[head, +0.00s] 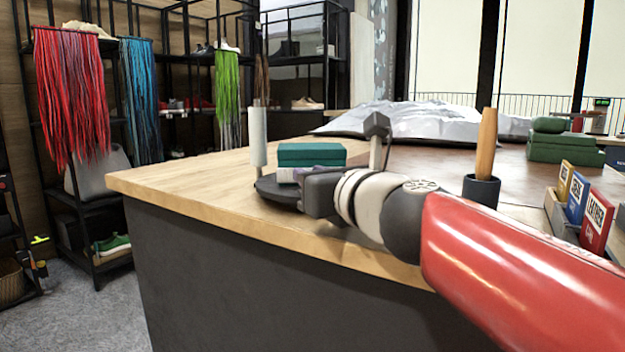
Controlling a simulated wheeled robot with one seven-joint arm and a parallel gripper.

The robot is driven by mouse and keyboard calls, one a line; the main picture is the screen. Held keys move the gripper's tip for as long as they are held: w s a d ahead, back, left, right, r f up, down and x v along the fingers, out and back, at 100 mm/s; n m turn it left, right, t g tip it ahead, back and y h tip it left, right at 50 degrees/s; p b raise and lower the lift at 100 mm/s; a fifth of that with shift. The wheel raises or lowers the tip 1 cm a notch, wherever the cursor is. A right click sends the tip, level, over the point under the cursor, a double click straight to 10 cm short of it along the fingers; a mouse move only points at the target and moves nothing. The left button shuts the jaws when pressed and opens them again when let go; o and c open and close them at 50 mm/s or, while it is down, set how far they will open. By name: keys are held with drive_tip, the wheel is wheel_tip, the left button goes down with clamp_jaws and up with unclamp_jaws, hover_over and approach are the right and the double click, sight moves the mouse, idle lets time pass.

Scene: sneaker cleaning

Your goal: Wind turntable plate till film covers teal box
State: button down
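The dark round turntable plate (272,191) sits on the wooden counter, its right side hidden behind my gripper. The teal box (311,154) stands on the plate. Its upper part is bare teal with a dark seam; a pale, whitish band (288,175) shows below it, possibly film, but I cannot tell for sure. An upright white roll (258,137) stands at the plate's back left. I cannot make out any film between the roll and the box. My gripper (309,191) is at the plate's right front; its fingertips are not clear, and I cannot tell whether it touches the plate.
A pale post with a dark head (377,127) rises behind my wrist. A wooden-handled tool stands in a dark cup (481,190) at right. The counter's left end (180,182) is clear.

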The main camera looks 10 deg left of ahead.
drive_tip(key=shift+d, duration=0.1)
idle(0.4)
drive_tip(key=c, duration=1.3)
unclamp_jaws()
drive_tip(key=p+v, duration=0.1)
drive_tip(key=v, duration=0.5)
drive_tip(key=shift+s+d+r, duration=0.15)
drive_tip(key=shift+d, duration=0.1)
drive_tip(key=shift+s+d, duration=0.3)
drive_tip(key=shift+s, duration=0.2)
